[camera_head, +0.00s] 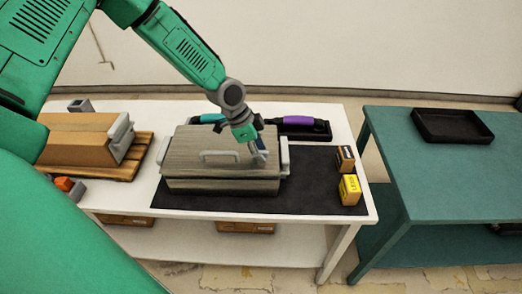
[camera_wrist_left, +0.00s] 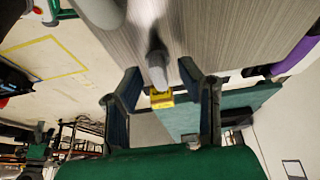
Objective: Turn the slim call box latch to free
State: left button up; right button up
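The slim call box (camera_head: 215,180), a grey wood-grain case with a lid handle and pale side brackets, sits on a black mat. My left gripper (camera_head: 259,157) is over the right part of its lid. In the left wrist view the wood-grain surface (camera_wrist_left: 230,30) fills the top. A slim grey lever (camera_wrist_left: 157,65), apparently the latch, stands out from it. My left gripper (camera_wrist_left: 163,100) is open, one finger on each side of the lever, with gaps showing. The latch is mostly hidden by the gripper in the head view. My right gripper is not in view.
A brown case (camera_head: 75,140) on a wooden pallet stands at left. Purple (camera_head: 295,120) and teal (camera_head: 208,118) handles lie behind the box. A yellow carton (camera_head: 350,189) and a brown carton (camera_head: 345,158) stand at right. A black tray (camera_head: 452,125) is on the green table.

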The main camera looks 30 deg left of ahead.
pick_arm(q)
jog(key=v, duration=1.2)
jog(key=shift+a+f, duration=0.1)
